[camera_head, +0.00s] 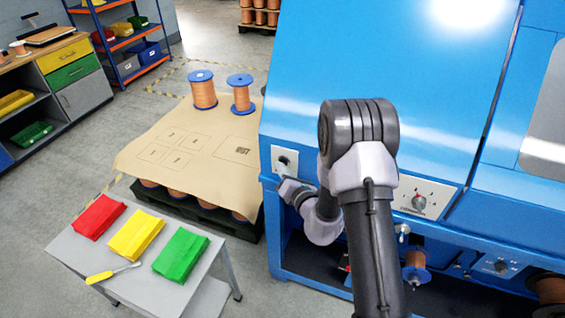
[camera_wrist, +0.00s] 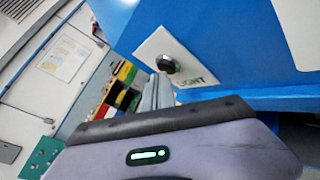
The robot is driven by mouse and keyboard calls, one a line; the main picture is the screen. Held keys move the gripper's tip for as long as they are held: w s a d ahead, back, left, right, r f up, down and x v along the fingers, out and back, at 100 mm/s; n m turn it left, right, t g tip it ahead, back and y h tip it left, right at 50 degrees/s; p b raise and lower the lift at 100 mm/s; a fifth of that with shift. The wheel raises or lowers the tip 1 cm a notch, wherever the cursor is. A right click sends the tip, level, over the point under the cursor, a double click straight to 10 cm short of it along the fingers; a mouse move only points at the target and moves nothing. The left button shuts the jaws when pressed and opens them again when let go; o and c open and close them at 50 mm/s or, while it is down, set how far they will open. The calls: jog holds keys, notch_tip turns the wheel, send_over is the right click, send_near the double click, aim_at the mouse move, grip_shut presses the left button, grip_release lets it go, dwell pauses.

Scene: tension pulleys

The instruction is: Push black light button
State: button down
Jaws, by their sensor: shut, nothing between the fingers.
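The black light button (camera_wrist: 167,64) is a round dark knob on a white plate (camera_wrist: 152,50) on the blue machine, with partly visible lettering below it. In the head view the button (camera_head: 285,161) and its plate (camera_head: 277,153) are on the machine's left front. My gripper (camera_wrist: 157,88) is shut and empty; its fingertips are just below the button in the wrist view. In the head view my gripper (camera_head: 284,182) is just below the plate, partly hidden by my arm. I cannot tell whether the fingertips touch the button or plate.
The blue machine (camera_head: 375,55) fills the right side. A second panel with a knob (camera_head: 418,202) is right of my arm. A pallet covered with cardboard (camera_head: 190,150) carries two copper spools (camera_head: 203,93). A grey table (camera_head: 140,285) holds red, yellow and green packets.

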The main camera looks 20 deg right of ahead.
jog(key=shift+w+d, duration=0.15)
jog(key=shift+w, duration=0.05)
jog(key=s+a+b, duration=0.1)
jog(key=s+a, duration=0.3)
jog(key=s, duration=0.1)
jog(key=shift+s, duration=0.3)
dwell(0.5)
